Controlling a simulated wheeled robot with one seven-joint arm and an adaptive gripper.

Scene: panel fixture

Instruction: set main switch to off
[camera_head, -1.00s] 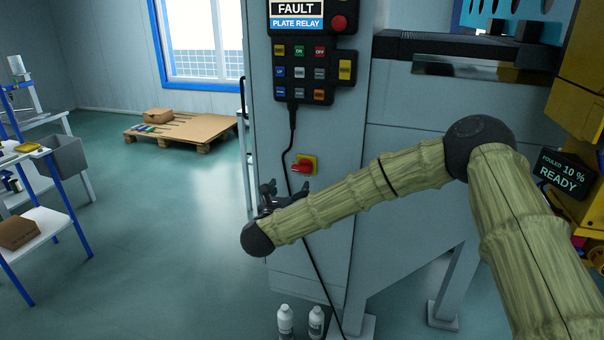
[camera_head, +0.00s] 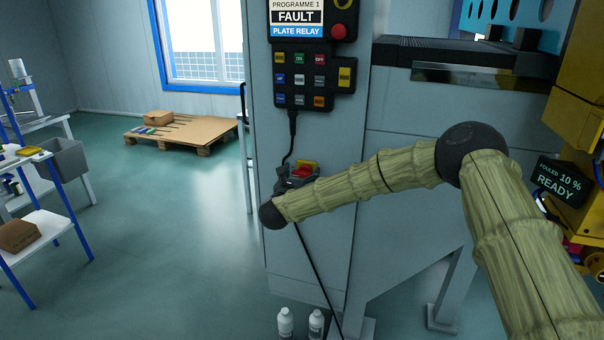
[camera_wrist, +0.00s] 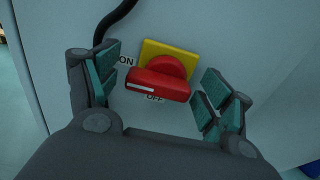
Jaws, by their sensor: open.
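The main switch is a red rotary handle (camera_wrist: 160,80) on a yellow plate (camera_wrist: 183,58), fixed to the grey cabinet. In the wrist view ON is printed to the left of it and OFF below it. The handle lies near horizontal, slightly tilted, and its white mark is at the left end, toward ON. My gripper (camera_wrist: 155,93) is open, with one finger on each side of the handle and visible gaps on both sides. In the head view the switch (camera_head: 305,170) is partly hidden behind my gripper (camera_head: 291,178).
The control pendant (camera_head: 307,75) above the switch shows FAULT, PLATE RELAY. Its black cable (camera_head: 291,140) runs down close beside the switch and my gripper. Two white bottles (camera_head: 286,322) stand on the floor below. A pallet (camera_head: 185,132) lies at the back left.

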